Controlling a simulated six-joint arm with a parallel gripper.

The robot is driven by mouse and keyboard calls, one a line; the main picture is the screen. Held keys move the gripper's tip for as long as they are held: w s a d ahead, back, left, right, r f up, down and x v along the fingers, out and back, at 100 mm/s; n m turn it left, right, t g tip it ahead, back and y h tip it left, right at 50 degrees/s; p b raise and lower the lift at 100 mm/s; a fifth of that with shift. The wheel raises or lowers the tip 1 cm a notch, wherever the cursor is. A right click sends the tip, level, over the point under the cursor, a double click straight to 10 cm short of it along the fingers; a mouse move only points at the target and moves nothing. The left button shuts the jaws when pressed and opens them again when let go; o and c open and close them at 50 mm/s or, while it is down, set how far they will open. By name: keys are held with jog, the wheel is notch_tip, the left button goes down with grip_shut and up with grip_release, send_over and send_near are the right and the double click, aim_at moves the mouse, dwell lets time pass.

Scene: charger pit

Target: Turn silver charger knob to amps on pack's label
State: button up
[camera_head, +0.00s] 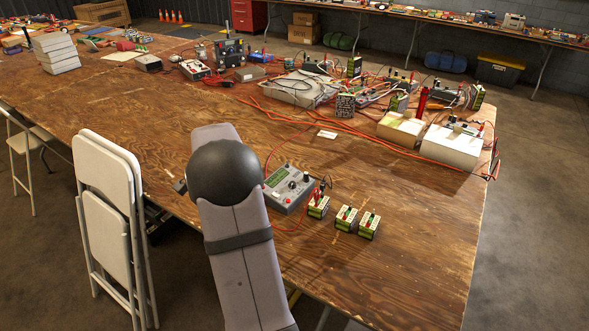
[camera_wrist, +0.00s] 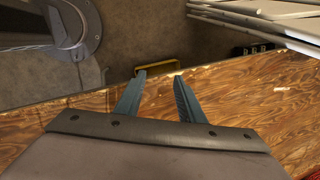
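A silver-grey charger (camera_head: 291,188) with a display and small dark knobs sits near the table's front edge, right of my arm. The knob settings are too small to read. A green-and-white battery pack (camera_head: 318,206) stands at the charger's right corner, with leads by it. Two similar packs, one in the middle (camera_head: 346,218) and one to the right (camera_head: 369,225), stand beside it. Their labels are unreadable here. My gripper (camera_wrist: 159,76) is open and empty in the wrist view, its fingers above the table edge. My arm mostly hides it in the head view.
The wooden table (camera_head: 420,255) is bare at the front right. Red cables and several other devices crowd its back half. A small white card (camera_head: 327,134) lies behind the charger. White folding chairs (camera_head: 108,190) stand at the front left edge.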

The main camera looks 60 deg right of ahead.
jog(key=s+d+r+m+t+p, duration=0.1)
jog(key=d+m+p, duration=0.1)
jog(key=d+m, duration=0.45)
jog(key=s+d+r+m+p, duration=0.2)
jog(key=d+m, duration=0.1)
jog(key=d, duration=0.7)
jog(key=m+t+h+p, duration=0.1)
jog(key=m+t+p, duration=0.15)
jog(key=m, duration=0.55)
send_near(293, 183)
jog(key=w, duration=0.1)
jog(key=shift+g+h, duration=0.3)
jog(key=shift+g, duration=0.15)
jog(key=shift+a+p+x, duration=0.1)
jog(key=shift+p+x, duration=0.4)
jog(key=shift+x, duration=1.35)
jog(key=shift+a+p+x, duration=0.15)
jog(key=shift+p+x, duration=0.3)
jog(key=shift+x, duration=1.4)
grip_shut()
